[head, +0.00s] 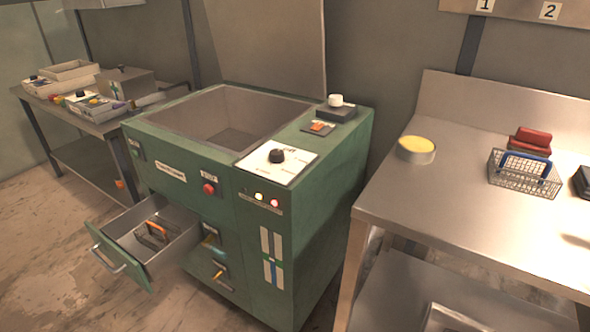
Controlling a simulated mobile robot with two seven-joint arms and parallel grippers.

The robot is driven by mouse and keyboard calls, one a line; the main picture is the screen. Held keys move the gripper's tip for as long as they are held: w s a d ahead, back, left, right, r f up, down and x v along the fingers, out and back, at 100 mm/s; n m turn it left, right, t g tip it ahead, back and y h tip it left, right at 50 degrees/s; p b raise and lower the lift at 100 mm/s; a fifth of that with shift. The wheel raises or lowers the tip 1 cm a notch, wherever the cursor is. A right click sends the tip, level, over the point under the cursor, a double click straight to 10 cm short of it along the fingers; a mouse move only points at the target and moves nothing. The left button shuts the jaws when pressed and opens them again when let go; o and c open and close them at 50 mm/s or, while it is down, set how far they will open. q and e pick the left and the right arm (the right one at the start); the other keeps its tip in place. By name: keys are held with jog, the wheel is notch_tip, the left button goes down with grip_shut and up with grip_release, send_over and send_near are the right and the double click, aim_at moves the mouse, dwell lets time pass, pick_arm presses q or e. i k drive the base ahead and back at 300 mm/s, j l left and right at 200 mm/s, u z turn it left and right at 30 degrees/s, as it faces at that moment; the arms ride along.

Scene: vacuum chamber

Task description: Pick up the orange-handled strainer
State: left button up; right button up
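The orange-handled strainer (153,237) is a small dark wire basket. It lies inside the pulled-out drawer (122,267) at the lower left front of the green machine. Its orange handle faces up, and the drawer walls hide part of the basket. A second strainer, with a blue handle (525,173), stands on the steel table at the right. Neither of my grippers shows in the head view.
The green machine (320,215) has an open chamber with its lid raised. The steel table (405,200) at the right holds a yellow-topped round tin (416,149) and a red object (530,141). A cluttered table (110,126) stands at the left. Floor is clear before the drawer.

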aim_at(166, 241)
jog(key=u, duration=1.35)
